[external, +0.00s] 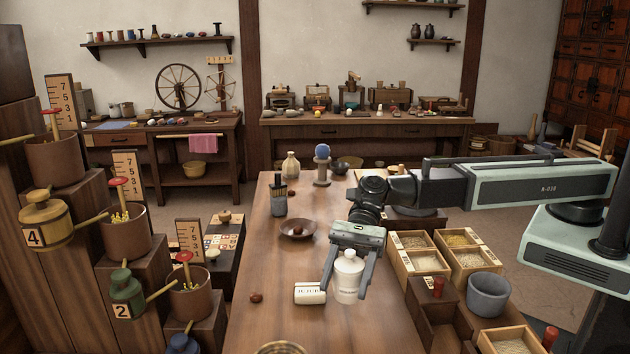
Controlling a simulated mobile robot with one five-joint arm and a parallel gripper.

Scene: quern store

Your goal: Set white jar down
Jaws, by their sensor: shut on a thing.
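The white jar (347,278) is upright between the two fingers of my gripper (346,286), over the near part of the wooden table (285,334). The jar has a narrow neck and small dark print on its front. My gripper points down and is shut on the jar. A short white cylinder (310,293) with dark marks lies just left of the jar, beside the left finger. I cannot tell whether the jar's base touches the table top.
A brown bowl (298,229), a dark bottle (279,199) and a blue-topped stand (322,166) are farther back. A small brown ball (256,297) lies left. Grain boxes (418,262) and a grey pot (488,295) stand right. Bare table shows left of the cylinder.

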